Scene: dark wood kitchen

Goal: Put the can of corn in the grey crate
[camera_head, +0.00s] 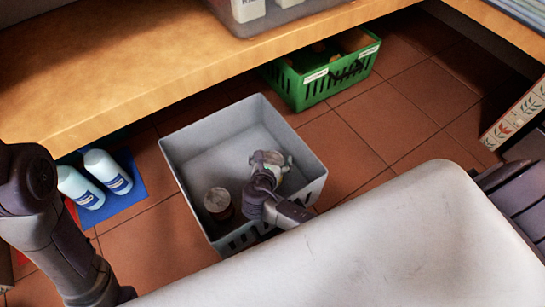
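The grey crate (188,178) stands on the tiled floor, open at the top. A can with a pale top and brownish side (218,203) stands inside it, near the front left; its label is too small to read, so I cannot tell if it is the can of corn. My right gripper (272,161) is over the right part of the crate, apart from that can. Its fingers are small and partly hidden by its own wrist, so I cannot tell if it is open or holds something. My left arm comes in at the left; its gripper is out of view.
A wooden counter (120,60) runs above and behind the crate. A green crate (325,75) stands behind it to the right. Tiled floor is free at the right.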

